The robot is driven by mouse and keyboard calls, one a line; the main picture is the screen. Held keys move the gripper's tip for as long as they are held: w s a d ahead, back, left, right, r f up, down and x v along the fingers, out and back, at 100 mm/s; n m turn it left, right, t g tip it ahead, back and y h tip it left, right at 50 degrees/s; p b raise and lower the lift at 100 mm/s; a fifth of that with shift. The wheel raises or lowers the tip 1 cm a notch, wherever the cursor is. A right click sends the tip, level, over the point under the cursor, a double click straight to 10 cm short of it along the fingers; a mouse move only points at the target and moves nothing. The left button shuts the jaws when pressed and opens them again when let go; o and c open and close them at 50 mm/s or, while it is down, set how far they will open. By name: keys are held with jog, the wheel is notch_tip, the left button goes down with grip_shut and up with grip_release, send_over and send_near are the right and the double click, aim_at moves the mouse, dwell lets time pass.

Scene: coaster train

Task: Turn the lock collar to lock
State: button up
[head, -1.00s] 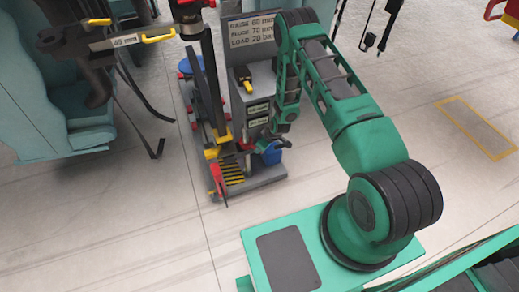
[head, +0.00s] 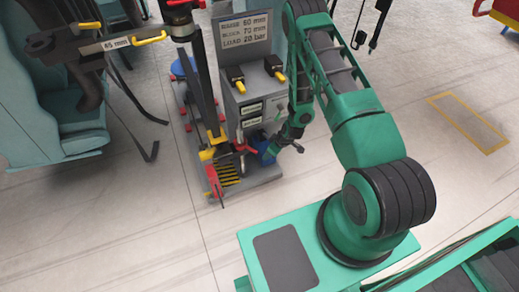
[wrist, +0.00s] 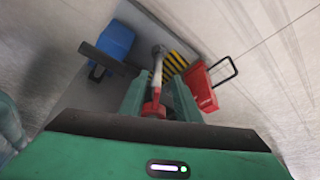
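I cannot pick out the lock collar with certainty. A dark cylinder with a red band (head: 180,14) tops the black column at the head view's upper edge, partly cut off. My gripper (head: 284,149) points down beside the grey control stand (head: 262,100), well below and right of that cylinder. In the wrist view my gripper (wrist: 158,98) has its two green fingers apart. A grey lever with a red lower part (wrist: 157,78) appears between them, below; contact is not visible. Red handles (head: 242,147) also show left of the gripper in the head view.
The stand carries a sign (head: 245,32) and two black-and-yellow switches (head: 274,66). A blue box (wrist: 115,40), a yellow-black striped plate (wrist: 174,66) and a red bin (wrist: 200,86) lie below the gripper. Teal machinery (head: 50,100) stands left.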

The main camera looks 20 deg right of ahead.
jog(key=s+d, duration=0.1)
jog(key=s, duration=0.1)
jog(key=s+d, duration=0.1)
jog(key=s, duration=0.1)
jog(key=shift+d, duration=0.35)
